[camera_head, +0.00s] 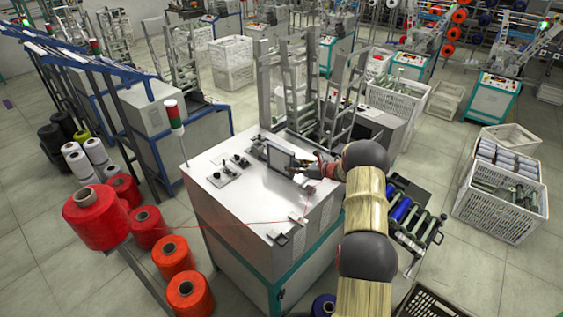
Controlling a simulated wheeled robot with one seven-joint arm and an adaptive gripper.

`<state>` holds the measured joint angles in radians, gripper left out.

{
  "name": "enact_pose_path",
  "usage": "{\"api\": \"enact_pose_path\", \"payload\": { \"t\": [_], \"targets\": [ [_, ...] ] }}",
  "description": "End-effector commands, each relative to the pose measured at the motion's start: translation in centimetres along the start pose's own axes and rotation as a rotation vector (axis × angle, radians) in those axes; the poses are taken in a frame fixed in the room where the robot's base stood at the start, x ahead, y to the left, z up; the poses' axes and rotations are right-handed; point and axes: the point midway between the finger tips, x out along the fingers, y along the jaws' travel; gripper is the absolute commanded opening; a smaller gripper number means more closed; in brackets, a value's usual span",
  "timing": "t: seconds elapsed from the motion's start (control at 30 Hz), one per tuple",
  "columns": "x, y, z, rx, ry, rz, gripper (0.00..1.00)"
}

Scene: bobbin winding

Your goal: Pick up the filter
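My gripper (312,168) is above the white top of the winding machine (225,200), reaching in from the right. It is small in the picture, and I cannot tell whether its fingers are open or shut. A grey, dark-edged flat rectangular panel (279,158) stands tilted on the machine top, just left of the fingertips. It may be the filter, but I cannot tell for sure. I cannot tell whether the fingers touch it. My arm, with yellowish and dark segments, hides part of the machine's right side.
Black knobs (234,161) sit left of the panel, and small dark brackets (279,238) sit at the machine's front corner. A red-green signal lamp (174,115) stands at the left. Red thread spools (97,216) crowd the left floor. A bobbin rack (412,224) and a white crate (500,208) are right.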

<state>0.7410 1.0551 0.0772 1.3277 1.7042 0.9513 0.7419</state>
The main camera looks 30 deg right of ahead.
Motion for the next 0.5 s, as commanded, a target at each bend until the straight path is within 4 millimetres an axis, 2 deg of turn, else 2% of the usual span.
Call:
{"api": "enact_pose_path", "payload": {
  "t": [0.5],
  "targets": [
    [-0.02,0.00,-0.01,0.000,0.000,0.000,0.00]
  ]
}}
